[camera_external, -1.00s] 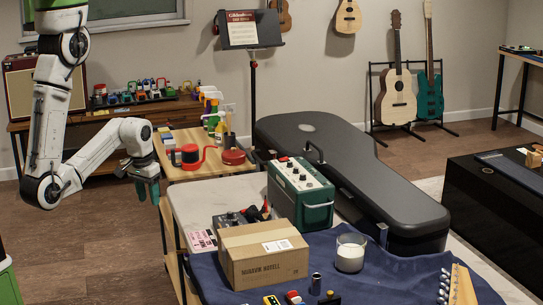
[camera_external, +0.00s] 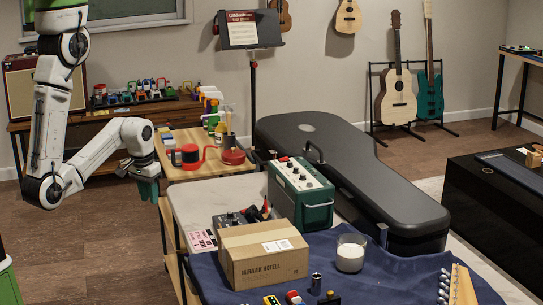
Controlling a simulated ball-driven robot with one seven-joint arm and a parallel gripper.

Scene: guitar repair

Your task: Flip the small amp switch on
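The small amp (camera_external: 316,213) is a green box with a pale control panel on top and a dark carry handle. It stands upright on the table, behind the cardboard box and beside the guitar case. Red-tipped and dark knobs show on its panel; I cannot make out which part is the switch or how it is set. My gripper (camera_external: 148,193) hangs pointing down at the left, left of the wooden side table and well apart from the amp. Its fingers are dark green and small in view, so I cannot tell whether they are open or shut.
A cardboard box (camera_external: 264,262) stands in front of the amp. A black guitar case (camera_external: 340,165) lies right behind it. A candle jar (camera_external: 350,254) and small items sit on the blue cloth (camera_external: 395,277). A wooden side table (camera_external: 205,169) holds cups and a red-and-black tool.

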